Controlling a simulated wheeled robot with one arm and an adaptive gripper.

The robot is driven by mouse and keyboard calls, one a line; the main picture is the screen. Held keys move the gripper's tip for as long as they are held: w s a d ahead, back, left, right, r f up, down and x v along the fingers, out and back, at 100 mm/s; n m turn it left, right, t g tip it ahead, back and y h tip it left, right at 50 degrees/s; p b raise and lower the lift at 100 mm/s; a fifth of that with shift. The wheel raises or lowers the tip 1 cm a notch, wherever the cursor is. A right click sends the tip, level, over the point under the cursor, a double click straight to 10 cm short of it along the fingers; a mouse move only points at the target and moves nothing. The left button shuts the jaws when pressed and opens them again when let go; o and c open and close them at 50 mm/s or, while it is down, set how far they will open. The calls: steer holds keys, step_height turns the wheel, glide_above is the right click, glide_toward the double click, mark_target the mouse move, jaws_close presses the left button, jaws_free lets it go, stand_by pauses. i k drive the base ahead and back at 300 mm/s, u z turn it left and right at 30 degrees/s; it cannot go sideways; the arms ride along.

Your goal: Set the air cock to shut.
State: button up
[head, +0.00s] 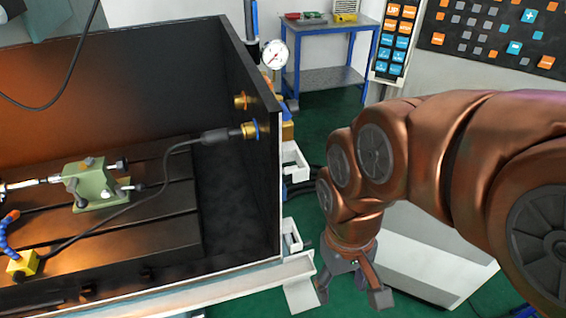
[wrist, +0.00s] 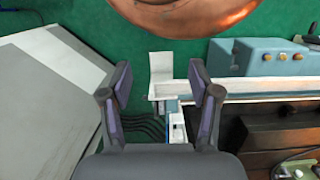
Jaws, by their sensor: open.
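My gripper (head: 352,290) hangs low to the right of the machine enclosure in the head view, with its fingers apart and nothing between them. The wrist view also shows the open fingers (wrist: 160,85), with floor and the enclosure's white edge beyond them. In the head view, brass and blue fittings (head: 288,128) show just outside the enclosure's right wall, below a round white gauge (head: 275,55). They are partly hidden by the wall. I cannot tell which part is the air cock or how its handle stands. My gripper is apart from them, nearer the camera and lower.
The enclosure wall (head: 262,90) has brass connectors and a black cable inside. A green fixture (head: 90,185) sits on the slotted bed. A blue-framed table (head: 330,28) stands behind. White ledges line the wall's outer side; green floor lies beyond.

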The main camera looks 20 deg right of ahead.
mark_target(288, 171)
steer(key=u, duration=1.55)
steer(key=k, duration=1.1)
steer(key=z, duration=1)
steer(key=i, duration=0.5)
steer(key=u, duration=0.05)
